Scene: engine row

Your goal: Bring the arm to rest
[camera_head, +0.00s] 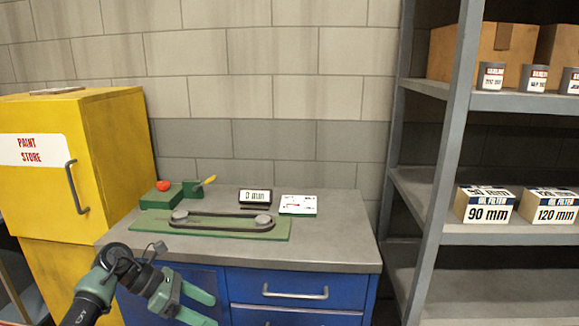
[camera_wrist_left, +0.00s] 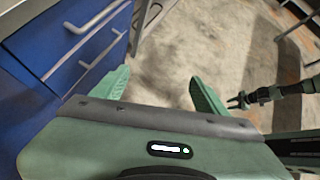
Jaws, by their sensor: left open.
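My left gripper (camera_head: 207,306) is in the lower left of the head view, in front of the blue drawer unit (camera_head: 296,291) and below the edge of its grey top. In the left wrist view my left gripper (camera_wrist_left: 160,88) has its two green fingers spread wide apart, with only the floor between them. It is open and empty. A dark arm-like part with a small forked end shows at the right of the left wrist view; I cannot tell whether it is my right gripper. No right arm shows in the head view.
On the bench top (camera_head: 340,252) are a green plate with a belt around two pulleys (camera_head: 222,222), a display (camera_head: 255,197) and a white card (camera_head: 298,205). A yellow cabinet (camera_head: 115,135) stands left, a grey shelf rack (camera_head: 433,170) right. The floor (camera_wrist_left: 200,45) below the gripper looks clear.

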